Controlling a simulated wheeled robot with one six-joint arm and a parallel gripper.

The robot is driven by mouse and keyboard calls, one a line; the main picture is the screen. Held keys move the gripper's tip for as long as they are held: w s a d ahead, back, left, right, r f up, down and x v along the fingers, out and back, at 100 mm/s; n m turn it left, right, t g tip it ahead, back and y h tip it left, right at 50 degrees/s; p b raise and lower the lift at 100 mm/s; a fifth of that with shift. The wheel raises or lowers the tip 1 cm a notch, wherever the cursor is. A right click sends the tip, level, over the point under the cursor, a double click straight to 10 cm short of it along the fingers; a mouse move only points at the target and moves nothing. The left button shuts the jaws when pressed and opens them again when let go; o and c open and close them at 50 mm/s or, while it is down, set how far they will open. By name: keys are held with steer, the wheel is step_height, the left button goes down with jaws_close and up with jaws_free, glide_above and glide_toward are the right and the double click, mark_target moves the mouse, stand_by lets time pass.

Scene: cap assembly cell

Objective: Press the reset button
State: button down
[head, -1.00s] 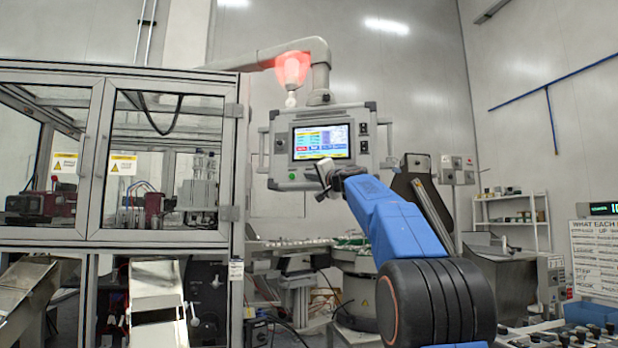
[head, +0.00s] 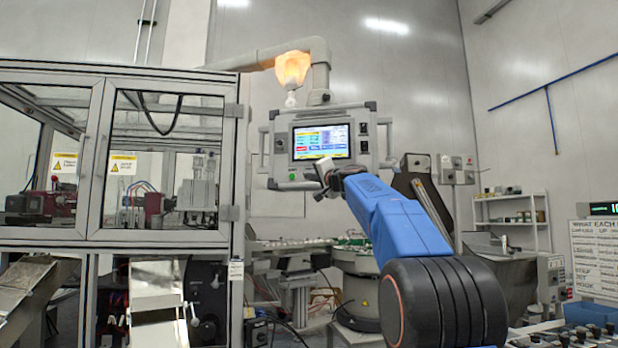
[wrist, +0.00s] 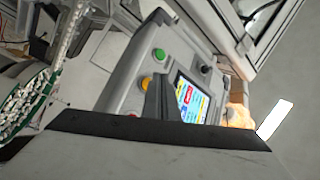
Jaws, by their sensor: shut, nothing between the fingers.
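The control panel (head: 370,163) is a grey box with a lit screen (head: 321,141), hung from an overhead arm. In the wrist view the panel (wrist: 128,70) shows at a tilt, with a green button (wrist: 160,54), a yellow-orange button (wrist: 147,82) and a dark round knob (wrist: 206,69). I cannot read a label that marks the reset button. My gripper (head: 323,176) is shut and empty, in front of the panel's lower edge. In the wrist view its dark fingers (wrist: 160,98) overlap the panel beside the yellow-orange button; I cannot tell whether they touch it.
An amber lamp (head: 292,70) glows above the panel. A glazed machine enclosure (head: 233,150) stands at the left. A round feeder (head: 358,295) stands below the panel. Shelves (head: 510,222) and a sign board (head: 597,258) are at the right.

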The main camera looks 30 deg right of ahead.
steer(key=s+a, duration=0.3)
steer(key=shift+s+a, duration=0.3)
steer(key=shift+s, duration=0.1)
stand_by(0.8)
steer(key=s+a+f+n+g+y, duration=0.1)
steer(key=s+a+f+n+g, duration=0.15)
steer(key=s+a+f, duration=0.6)
steer(key=s+a+f+n+g+y, duration=0.1)
steer(key=s+a+f+n+g, duration=0.25)
steer(key=f, duration=0.85)
steer(key=s+a+f+n+g+y, duration=0.1)
steer(key=s+a+f+g, duration=0.1)
steer(key=s+a+f, duration=0.65)
steer(key=s+f+n+g+h, duration=0.1)
steer(key=s+f+g, duration=0.3)
steer(key=s+f, duration=1)
steer(key=s+f+n+g+h, duration=0.2)
steer(key=s+f, duration=1.3)
steer(key=f, duration=0.8)
steer(key=shift+a+f+n+g, duration=0.15)
steer(key=shift+a+n+g, duration=0.1)
steer(key=shift+n+g, duration=0.55)
